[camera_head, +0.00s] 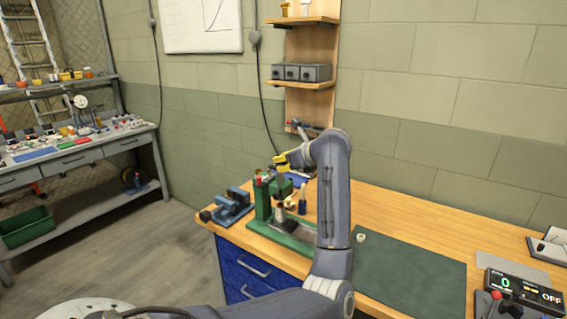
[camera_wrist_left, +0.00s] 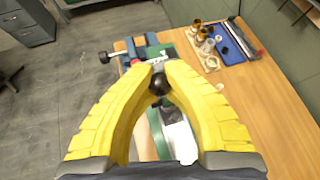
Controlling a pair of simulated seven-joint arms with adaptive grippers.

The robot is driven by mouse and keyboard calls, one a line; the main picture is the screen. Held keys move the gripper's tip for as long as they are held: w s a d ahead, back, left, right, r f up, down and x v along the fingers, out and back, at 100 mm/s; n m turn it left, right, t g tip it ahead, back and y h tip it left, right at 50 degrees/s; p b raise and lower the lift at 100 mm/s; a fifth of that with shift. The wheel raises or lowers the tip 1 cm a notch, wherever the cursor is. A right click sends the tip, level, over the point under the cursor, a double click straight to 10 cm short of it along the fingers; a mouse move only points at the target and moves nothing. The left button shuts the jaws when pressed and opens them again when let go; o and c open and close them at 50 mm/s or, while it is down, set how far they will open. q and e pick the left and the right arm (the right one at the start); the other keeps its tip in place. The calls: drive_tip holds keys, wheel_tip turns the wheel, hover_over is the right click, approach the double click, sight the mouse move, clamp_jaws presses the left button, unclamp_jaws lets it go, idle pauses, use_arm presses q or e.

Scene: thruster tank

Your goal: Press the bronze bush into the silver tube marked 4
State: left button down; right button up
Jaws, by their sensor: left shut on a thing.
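The green arbor press (camera_head: 263,205) stands near the bench's left end. My left gripper (camera_head: 281,163), with yellow fingers, is above it. In the left wrist view the gripper (camera_wrist_left: 159,72) is shut on a dark round knob (camera_wrist_left: 159,86), which looks like the end of the press lever. A small silvery piece (camera_head: 281,214) stands low in the press; I cannot tell whether it is the silver tube, and no mark 4 is readable. Small bronze and pale rings (camera_wrist_left: 203,35) stand beside the press in the wrist view. I cannot tell which is the bronze bush. My right gripper is out of view.
A blue vise (camera_head: 233,205) sits left of the press. A blue tray (camera_wrist_left: 232,48) lies beyond the rings. A pale ring (camera_head: 361,238) lies near the dark green mat (camera_head: 415,275), which is mostly clear. A control box (camera_head: 522,290) is at the right.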

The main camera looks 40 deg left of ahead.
use_arm(q)
drive_tip(key=shift+a+r, duration=0.1)
drive_tip(key=shift+r, duration=0.35)
drive_tip(key=c, duration=1.6)
unclamp_jaws()
drive_tip(key=o, duration=0.4)
drive_tip(key=shift+f, duration=0.25)
drive_tip(key=v, duration=1.2)
